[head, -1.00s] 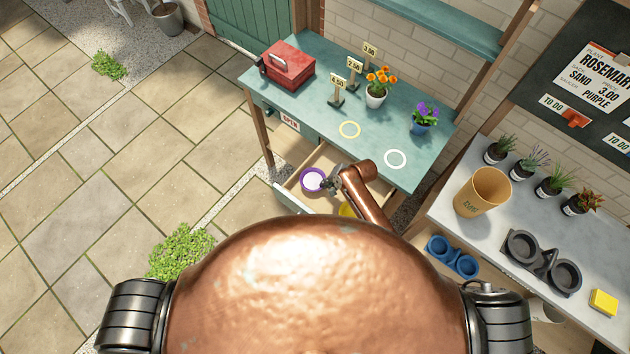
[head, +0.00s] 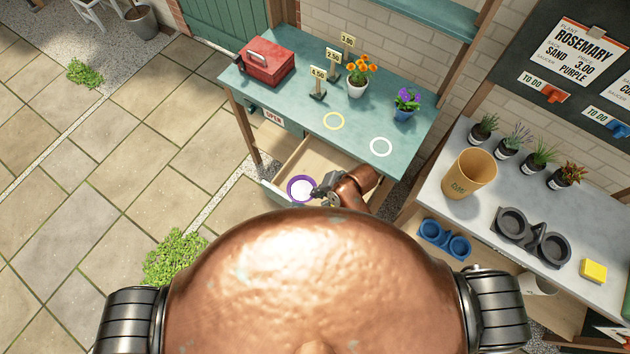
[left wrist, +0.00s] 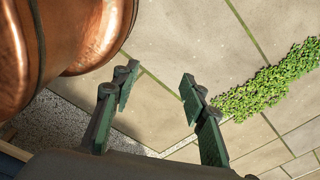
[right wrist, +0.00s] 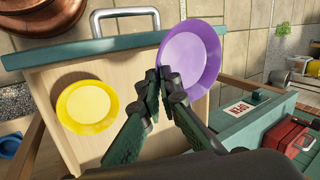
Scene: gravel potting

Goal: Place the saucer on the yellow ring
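A purple saucer (head: 293,195) is pinched at its rim by my right gripper (head: 317,192) over the open drawer (head: 318,162) of the green table. In the right wrist view the shut fingertips (right wrist: 160,75) meet at the near rim of the purple saucer (right wrist: 192,57). A yellow saucer (right wrist: 86,107) lies in the drawer; my body hides it in the head view. The yellow ring (head: 333,121) is empty on the green tabletop. My left gripper (left wrist: 155,85) is open and empty above the paving, seen only in the left wrist view.
A white ring (head: 381,147) lies right of the yellow one. Orange (head: 357,84) and purple flower pots (head: 404,109), price signs (head: 318,82) and a red toolbox (head: 267,63) stand on the table. A grey bench (head: 477,207) with a tan pot (head: 468,174) is at right.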

